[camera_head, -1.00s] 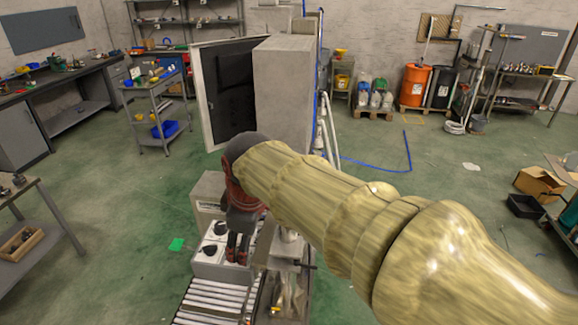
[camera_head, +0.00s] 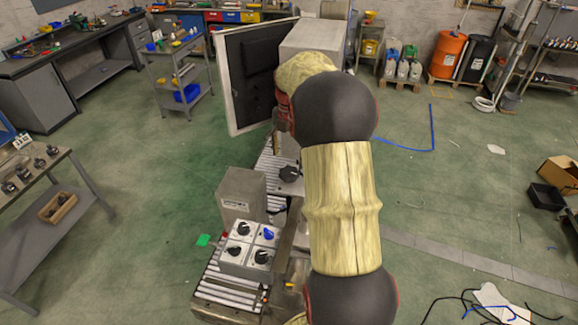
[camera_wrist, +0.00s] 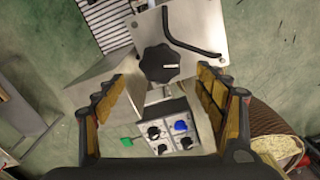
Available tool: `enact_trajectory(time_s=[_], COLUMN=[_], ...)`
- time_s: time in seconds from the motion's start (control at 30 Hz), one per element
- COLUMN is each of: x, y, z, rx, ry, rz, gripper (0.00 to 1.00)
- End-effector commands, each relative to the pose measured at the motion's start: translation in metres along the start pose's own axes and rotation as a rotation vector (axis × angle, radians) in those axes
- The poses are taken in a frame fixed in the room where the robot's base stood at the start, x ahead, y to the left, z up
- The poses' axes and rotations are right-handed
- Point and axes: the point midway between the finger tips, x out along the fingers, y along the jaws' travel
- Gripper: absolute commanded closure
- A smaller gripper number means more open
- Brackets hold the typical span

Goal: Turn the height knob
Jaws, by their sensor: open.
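A large black knob (camera_wrist: 159,63) with a white mark sits on a grey metal plate (camera_wrist: 205,25) that also carries a bent black handle. In the head view the same knob (camera_head: 290,174) shows beside my arm. My gripper (camera_wrist: 160,76) is open and empty, its two fingers spread to either side of the knob in the wrist view, apart from it. In the head view my arm hides most of the gripper. A separate panel (camera_head: 236,262) holds several smaller knobs, one of them blue (camera_head: 268,234). No label for height is readable.
A grey box (camera_head: 240,195) stands behind the small-knob panel, beside a roller conveyor (camera_head: 222,292). An open cabinet door (camera_head: 232,85) stands beyond my gripper. A workbench (camera_head: 40,195) stands at the left. Green floor lies open between them.

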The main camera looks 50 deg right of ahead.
Motion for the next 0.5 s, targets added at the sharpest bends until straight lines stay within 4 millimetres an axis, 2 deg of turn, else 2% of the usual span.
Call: enact_trajectory(time_s=[0.3,0.5], x=[0.049,0.066], y=[0.0,0.0], z=[-0.002,-0.001], rx=[0.001,0.001], ry=[0.003,0.001], rz=[-0.002,-0.001], gripper=[0.29,0.29])
